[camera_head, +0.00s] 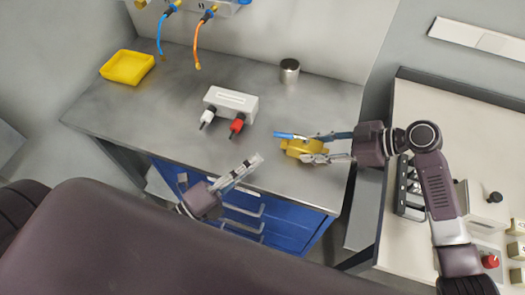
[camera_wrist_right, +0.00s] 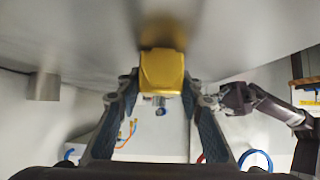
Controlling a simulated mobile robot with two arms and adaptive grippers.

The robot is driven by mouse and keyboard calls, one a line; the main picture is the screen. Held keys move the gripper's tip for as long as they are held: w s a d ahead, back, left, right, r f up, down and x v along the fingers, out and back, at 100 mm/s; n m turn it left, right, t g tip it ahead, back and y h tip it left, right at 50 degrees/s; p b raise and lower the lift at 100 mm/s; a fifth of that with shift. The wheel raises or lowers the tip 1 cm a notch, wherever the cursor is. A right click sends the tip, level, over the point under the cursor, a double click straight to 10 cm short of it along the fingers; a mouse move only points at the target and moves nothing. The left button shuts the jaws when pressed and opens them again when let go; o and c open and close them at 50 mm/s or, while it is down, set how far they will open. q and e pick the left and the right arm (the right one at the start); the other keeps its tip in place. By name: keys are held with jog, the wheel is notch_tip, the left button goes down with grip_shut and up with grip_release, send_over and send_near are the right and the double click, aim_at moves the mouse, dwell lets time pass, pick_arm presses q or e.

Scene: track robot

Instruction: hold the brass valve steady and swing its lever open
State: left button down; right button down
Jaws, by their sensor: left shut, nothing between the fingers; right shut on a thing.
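The brass valve (camera_head: 294,148), a yellow body with a blue lever (camera_head: 288,136) pointing left, is at the bench's right part in the head view. My right gripper (camera_head: 308,149) is shut on the valve from the right, a finger on each side. The right wrist view shows the valve body (camera_wrist_right: 162,72) between the fingers, with a small grey round end below it; the lever cannot be made out there. My left gripper (camera_head: 257,159) is shut and empty, left of and nearer than the valve, apart from it.
A white box (camera_head: 234,103) with white and red connectors stands left of the valve. A metal cup (camera_head: 289,71) and a yellow tray (camera_head: 127,66) are farther back. Orange (camera_head: 197,45) and blue hoses hang at the back. Blue drawers (camera_head: 240,205) are below the front edge.

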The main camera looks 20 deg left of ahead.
pick_arm(q)
jog(key=shift+s+a, duration=0.15)
jog(key=shift+s, duration=0.2)
pick_arm(e)
jog(key=c, duration=1.2)
grip_release()
jog(key=shift+w, duration=0.1)
jog(key=shift+c, duration=0.2)
